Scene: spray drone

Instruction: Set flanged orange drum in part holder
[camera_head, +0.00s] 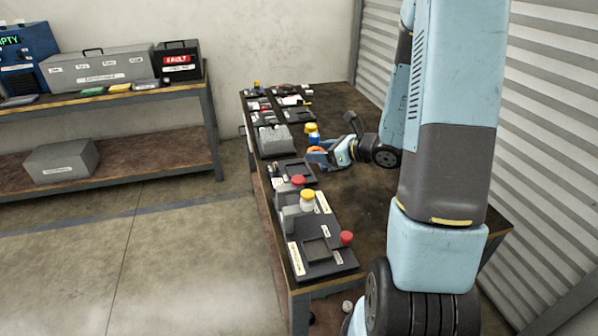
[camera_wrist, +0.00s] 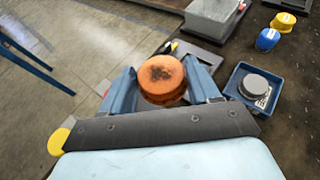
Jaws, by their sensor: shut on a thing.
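The flanged orange drum (camera_wrist: 162,72) is between the two blue fingers of my gripper (camera_wrist: 161,80) in the wrist view. Its round top is scuffed dark and a wider rim shows below. In the head view the drum (camera_head: 316,150) is a small orange patch at my gripper (camera_head: 322,156), over the workbench. My gripper is shut on it. Whether the drum's underside touches anything is hidden. A dark fixture with a square recess (camera_head: 317,250) lies at the bench's near end, and a similar one (camera_head: 298,171) lies closer to my gripper. I cannot tell which is the part holder.
A blue tray with a grey round part (camera_wrist: 254,85), a blue part (camera_wrist: 267,39) and a yellow part (camera_wrist: 284,21) stand right of my gripper. A grey bin (camera_head: 276,139) is beyond it. The bench's right side is clear.

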